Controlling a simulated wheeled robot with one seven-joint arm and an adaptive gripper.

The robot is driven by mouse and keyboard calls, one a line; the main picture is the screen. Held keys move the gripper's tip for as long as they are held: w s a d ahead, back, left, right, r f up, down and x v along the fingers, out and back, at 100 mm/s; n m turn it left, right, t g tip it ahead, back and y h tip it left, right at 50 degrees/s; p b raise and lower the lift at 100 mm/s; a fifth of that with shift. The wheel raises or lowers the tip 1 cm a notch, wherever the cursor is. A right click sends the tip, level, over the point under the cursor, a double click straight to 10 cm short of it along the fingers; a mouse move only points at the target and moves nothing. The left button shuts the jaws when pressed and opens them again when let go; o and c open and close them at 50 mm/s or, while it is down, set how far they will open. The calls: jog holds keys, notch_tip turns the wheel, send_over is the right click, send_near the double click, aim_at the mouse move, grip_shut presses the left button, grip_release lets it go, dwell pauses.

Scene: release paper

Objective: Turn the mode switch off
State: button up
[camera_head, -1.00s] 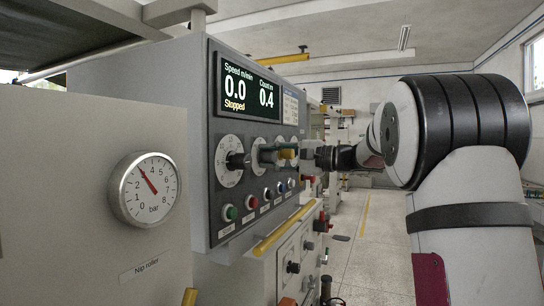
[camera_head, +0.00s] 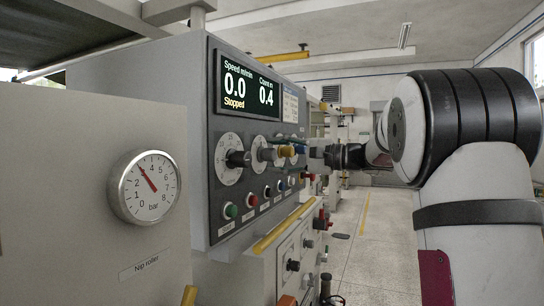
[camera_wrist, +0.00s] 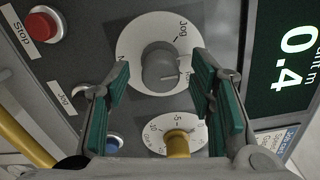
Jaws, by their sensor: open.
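The mode switch is a grey round knob on a white dial, seen in the wrist view (camera_wrist: 160,70) and as the grey knob in the head view (camera_head: 266,153). Its dial reads "Jog" at the upper right of the wrist picture; other lettering is partly hidden by my fingers. The knob's pale mark points to the right, away from "Jog". My gripper (camera_wrist: 160,66) is open, its green-padded fingers on either side of the knob in the picture. In the head view my gripper (camera_head: 291,152) is in front of the panel; contact with the knob is not visible.
A yellow knob (camera_wrist: 178,145) sits close beside the switch, a black knob (camera_head: 238,159) on the other side. Coloured push buttons, including a green one (camera_head: 231,211), line the panel below. The display (camera_head: 248,87) reads "0.0" and "Stopped". A yellow rail (camera_head: 283,229) runs beneath.

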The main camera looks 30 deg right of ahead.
jog(key=v, duration=1)
jog(key=s+a+f+n+g+h, duration=0.2)
jog(key=s+a+f+g, duration=0.3)
jog(key=a, duration=0.6)
jog(key=s+a+f+n+g+h, duration=0.1)
jog(key=s+a+f+n+g, duration=0.2)
jog(key=s+a+f, duration=0.55)
jog(key=s+a+f+n+h, duration=0.3)
jog(key=s+f+n+h, duration=0.4)
jog(key=s, duration=0.6)
jog(key=shift+a+f+n+g+h, duration=0.3)
jog(key=shift+a+f+n+h, duration=0.15)
jog(key=shift+f, duration=0.75)
jog(key=shift+d, duration=0.1)
